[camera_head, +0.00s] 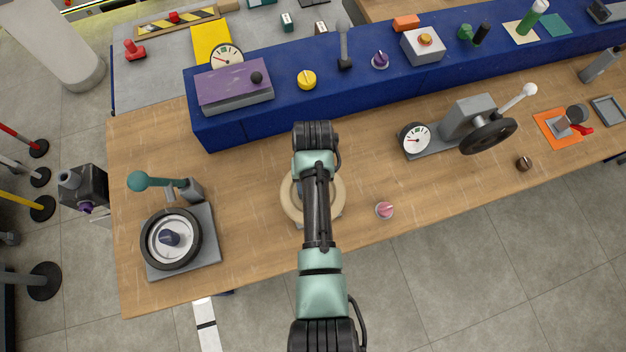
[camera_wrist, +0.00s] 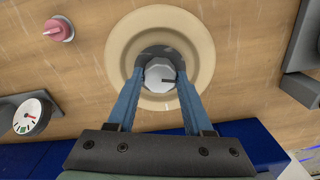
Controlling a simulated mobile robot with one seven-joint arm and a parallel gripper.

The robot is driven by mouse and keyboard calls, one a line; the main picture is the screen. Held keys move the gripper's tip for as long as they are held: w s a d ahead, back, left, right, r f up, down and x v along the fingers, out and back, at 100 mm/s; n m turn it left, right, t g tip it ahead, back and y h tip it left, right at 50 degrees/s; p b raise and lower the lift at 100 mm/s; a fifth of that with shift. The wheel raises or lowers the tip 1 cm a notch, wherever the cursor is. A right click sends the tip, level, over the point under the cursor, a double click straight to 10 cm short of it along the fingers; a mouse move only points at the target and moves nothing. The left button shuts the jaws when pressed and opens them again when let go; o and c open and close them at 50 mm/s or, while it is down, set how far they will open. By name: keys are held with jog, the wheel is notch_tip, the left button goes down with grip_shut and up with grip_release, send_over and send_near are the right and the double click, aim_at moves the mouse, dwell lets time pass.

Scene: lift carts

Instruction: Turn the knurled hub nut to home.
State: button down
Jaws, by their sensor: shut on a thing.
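The hub nut (camera_wrist: 158,73) is a light grey, many-sided piece in the middle of a cream round disc (camera_wrist: 205,48) in the wrist view. A short dark line on its face points right. My gripper (camera_wrist: 161,82) has its blue fingers on the left and right sides of the nut, shut on it. A dark ring shows around the nut. In the head view the cream disc (camera_head: 290,207) lies on the wooden bench, and my arm hides the nut and the fingers.
A pink knob (camera_head: 384,210) stands right of the disc. A wheel unit (camera_head: 211,259) with a teal-ball lever is at the left. A dial gauge (camera_head: 414,139) and handwheel (camera_head: 488,134) stand at the right. A blue raised shelf (camera_head: 290,110) runs behind. Bare wood (camera_head: 250,170) surrounds the disc.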

jog(key=m+p, duration=0.1)
jog(key=m, duration=0.6)
jog(key=shift+w+r, duration=0.1)
jog(key=shift+r, duration=0.05)
jog(key=m+p, duration=0.1)
jog(key=m, duration=0.3)
jog(key=shift+m, duration=1.9)
jog(key=shift+c, duration=1.5)
grip_release()
notch_tip(320, 180, up, 13)
jog(key=b, duration=0.2)
